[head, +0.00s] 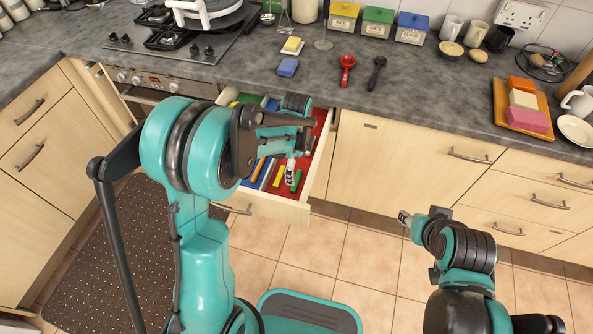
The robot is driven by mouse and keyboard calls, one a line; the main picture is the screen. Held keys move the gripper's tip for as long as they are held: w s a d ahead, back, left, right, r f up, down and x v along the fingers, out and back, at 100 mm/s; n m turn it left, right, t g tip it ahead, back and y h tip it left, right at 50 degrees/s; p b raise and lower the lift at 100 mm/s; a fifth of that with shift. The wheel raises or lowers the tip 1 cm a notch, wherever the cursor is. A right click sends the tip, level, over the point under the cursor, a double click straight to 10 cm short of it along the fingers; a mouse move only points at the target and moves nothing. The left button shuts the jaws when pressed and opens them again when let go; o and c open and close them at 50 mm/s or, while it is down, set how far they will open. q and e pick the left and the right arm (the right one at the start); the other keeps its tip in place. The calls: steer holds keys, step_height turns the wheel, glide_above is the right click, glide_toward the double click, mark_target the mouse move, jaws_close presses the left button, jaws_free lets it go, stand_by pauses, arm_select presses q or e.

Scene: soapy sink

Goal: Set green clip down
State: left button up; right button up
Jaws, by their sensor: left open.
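My left arm hides much of the drawer. My right gripper (405,218) is out over the floor, away from the drawer; its jaws are too small to read.
The tiled floor (360,254) between my arms is clear.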

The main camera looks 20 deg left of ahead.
arm_select(q)
steer(key=s+a+r+n+t+p, duration=0.1)
steer(key=s+r+n, duration=0.25)
steer(key=r, duration=0.35)
steer(key=s+a+r+n+t, duration=0.1)
steer(key=s+r+n+t, duration=0.2)
steer(key=r, duration=0.4)
steer(key=s+a+r+n+t, duration=0.1)
steer(key=s+r+n+t, duration=0.1)
steer(key=s+n, duration=0.8)
steer(key=shift+s+r+n+t, duration=0.2)
steer(key=shift+n+t, duration=0.4)
steer(key=shift+n, duration=0.35)
